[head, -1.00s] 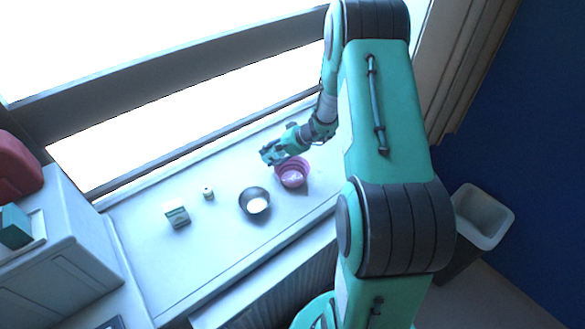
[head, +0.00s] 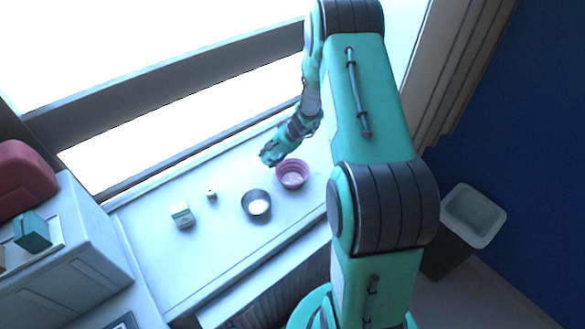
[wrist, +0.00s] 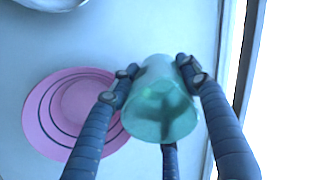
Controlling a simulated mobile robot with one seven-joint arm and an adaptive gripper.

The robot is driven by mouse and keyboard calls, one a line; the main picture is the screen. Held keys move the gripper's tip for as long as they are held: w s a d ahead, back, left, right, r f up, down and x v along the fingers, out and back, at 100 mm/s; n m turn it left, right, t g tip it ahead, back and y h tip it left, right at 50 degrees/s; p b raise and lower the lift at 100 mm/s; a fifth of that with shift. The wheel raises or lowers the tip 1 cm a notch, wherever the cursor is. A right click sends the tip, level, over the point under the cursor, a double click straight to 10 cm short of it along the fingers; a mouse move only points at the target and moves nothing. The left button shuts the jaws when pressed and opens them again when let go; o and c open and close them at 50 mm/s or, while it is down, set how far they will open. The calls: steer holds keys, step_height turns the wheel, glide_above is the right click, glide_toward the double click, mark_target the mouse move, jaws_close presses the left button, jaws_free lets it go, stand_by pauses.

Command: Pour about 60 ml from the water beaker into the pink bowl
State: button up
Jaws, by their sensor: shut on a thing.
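The pink bowl (head: 293,185) stands on the pale counter, with a pale patch inside it. In the wrist view the pink bowl (wrist: 42,118) lies left of the beaker, partly behind a finger. My gripper (head: 270,157) is at the upper left of the bowl in the head view. In the wrist view my gripper (wrist: 155,75) is shut on the translucent teal water beaker (wrist: 160,115), which sits between the fingers. The beaker is beside the bowl, not over its middle in this view. I cannot tell its water level or its exact tilt.
A dark bowl (head: 247,210) with pale contents stands left of the pink bowl. A small white item (head: 211,194) and a pale box (head: 181,214) are farther left. The window ledge runs behind. A bin (head: 472,215) stands at right, off the counter.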

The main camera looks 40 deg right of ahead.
steer(key=shift+w+a+r+g+p, duration=0.1)
steer(key=shift+w+g+p, duration=0.15)
steer(key=shift+p, duration=0.9)
steer(key=p, duration=0.2)
steer(key=f+g+p, duration=0.1)
steer(key=p, duration=0.2)
steer(key=h+p, duration=0.1)
steer(key=p, duration=0.1)
steer(key=shift+w+a+f+g+p, duration=0.25)
steer(key=shift+w+f+g+p, duration=0.1)
steer(key=shift+f, duration=0.05)
steer(key=shift+w+a+f+g+h+p, duration=0.1)
steer(key=shift+w+f+g+h+p, duration=0.1)
steer(key=shift+f+p, duration=0.55)
steer(key=shift+w+a+f+g+h+p, duration=0.15)
steer(key=shift+f+p, duration=0.3)
steer(key=shift+p, duration=0.45)
steer(key=shift+w+f+g+h, duration=0.1)
steer(key=shift+f+g+h, duration=0.25)
steer(key=shift+f, duration=1)
steer(key=shift+w+a+b, duration=0.1)
steer(key=shift+b, duration=0.2)
steer(key=shift+w+a+f+g+h, duration=0.1)
steer(key=shift+w+g+h, duration=0.1)
steer(key=shift+g, duration=0.3)
steer(key=shift+w+a+f+g+h, duration=0.1)
steer(key=shift+g+h, duration=0.1)
steer(key=shift+g, duration=0.3)
